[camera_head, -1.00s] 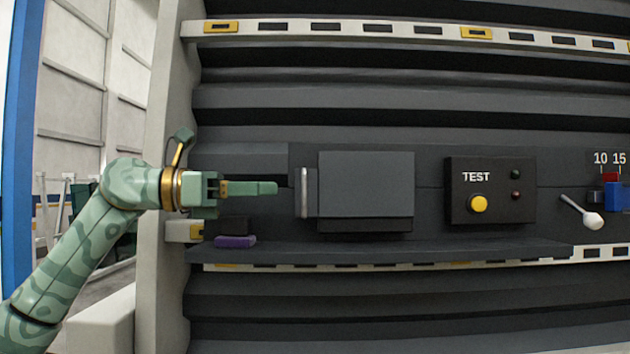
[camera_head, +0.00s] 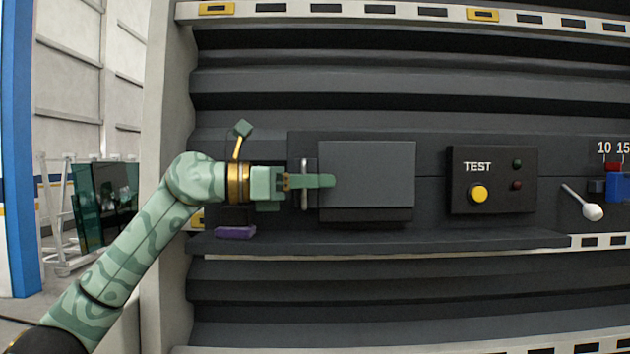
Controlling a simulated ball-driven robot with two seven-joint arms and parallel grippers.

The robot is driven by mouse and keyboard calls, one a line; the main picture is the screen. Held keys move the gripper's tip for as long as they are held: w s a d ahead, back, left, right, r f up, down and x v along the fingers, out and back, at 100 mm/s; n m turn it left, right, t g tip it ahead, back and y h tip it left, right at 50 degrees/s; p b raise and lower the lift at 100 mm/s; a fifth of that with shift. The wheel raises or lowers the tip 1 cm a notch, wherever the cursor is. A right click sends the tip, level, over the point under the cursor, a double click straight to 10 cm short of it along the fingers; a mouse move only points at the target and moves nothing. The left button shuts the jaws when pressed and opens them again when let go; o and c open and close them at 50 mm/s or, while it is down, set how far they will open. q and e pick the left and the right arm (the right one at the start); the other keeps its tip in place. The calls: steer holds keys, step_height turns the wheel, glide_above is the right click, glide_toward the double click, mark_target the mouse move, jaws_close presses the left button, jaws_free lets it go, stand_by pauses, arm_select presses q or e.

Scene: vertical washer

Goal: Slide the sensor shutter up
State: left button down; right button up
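The sensor shutter appears to be the flat grey panel (camera_head: 372,173) in the middle of the wall, with a dark strip showing beneath its lower edge. A silver vertical bar handle (camera_head: 304,197) stands at its left edge. My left gripper (camera_head: 328,181) reaches in from the left, level with the handle's middle. Its green fingers cross in front of the handle, and their tips overlap the panel's left part. I cannot tell whether the fingers touch the handle or how far apart they are. My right gripper is not in view.
A black TEST box (camera_head: 493,180) with a yellow button is to the right. Beyond it are a white-knobbed lever (camera_head: 590,210) and a blue block (camera_head: 618,186). A ledge (camera_head: 380,239) runs below the panel, with a purple block (camera_head: 236,232) near its left end.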

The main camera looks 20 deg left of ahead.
arm_select(q)
step_height(320, 180, up, 11)
steer(key=p, duration=0.8)
steer(key=shift+f, duration=0.15)
steer(key=c, duration=1.8)
jaws_free()
steer(key=shift+a+f, duration=0.1)
steer(key=shift+a, duration=0.05)
steer(key=b+v, duration=0.5)
steer(key=v, duration=1.1)
steer(key=shift+s, duration=0.15)
